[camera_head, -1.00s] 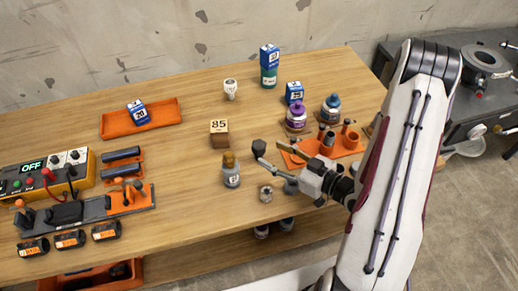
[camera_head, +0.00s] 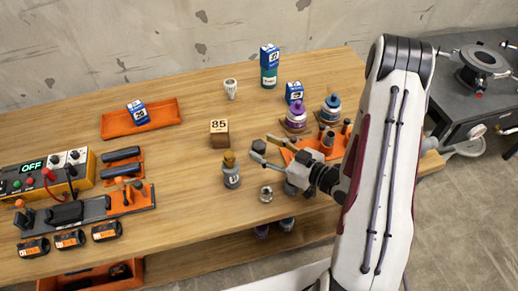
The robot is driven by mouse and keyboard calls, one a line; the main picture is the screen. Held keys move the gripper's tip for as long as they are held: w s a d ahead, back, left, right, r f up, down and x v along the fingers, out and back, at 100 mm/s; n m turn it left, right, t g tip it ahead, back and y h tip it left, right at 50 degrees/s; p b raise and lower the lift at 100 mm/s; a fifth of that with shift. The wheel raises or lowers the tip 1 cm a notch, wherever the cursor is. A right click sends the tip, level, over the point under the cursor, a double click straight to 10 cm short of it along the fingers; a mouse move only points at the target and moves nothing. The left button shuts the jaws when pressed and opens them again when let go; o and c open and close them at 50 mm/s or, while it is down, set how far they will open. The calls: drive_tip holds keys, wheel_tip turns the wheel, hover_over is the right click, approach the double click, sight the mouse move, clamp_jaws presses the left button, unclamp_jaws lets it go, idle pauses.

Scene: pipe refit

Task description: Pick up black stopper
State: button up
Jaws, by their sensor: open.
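My gripper (camera_head: 265,147) is open and empty, above the right part of the wooden bench, with its fingers pointing left. An orange holder (camera_head: 289,144) lies just behind and to the right of it, partly hidden by my arm. Small dark and grey pieces (camera_head: 327,140) stand in this holder. I cannot tell for certain which one is the black stopper. A small metal nut-like piece (camera_head: 266,194) lies on the bench in front of the gripper. A grey bottle with a brown-yellow top (camera_head: 231,171) stands to its left.
An orange tray (camera_head: 165,112) and a control box (camera_head: 40,178) are at left. The middle bench is mostly clear.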

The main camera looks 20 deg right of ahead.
drive_tip(key=shift+w+a+f, duration=0.1)
drive_tip(key=shift+w+a, duration=0.3)
drive_tip(key=shift+w, duration=0.15)
drive_tip(key=c, duration=1.1)
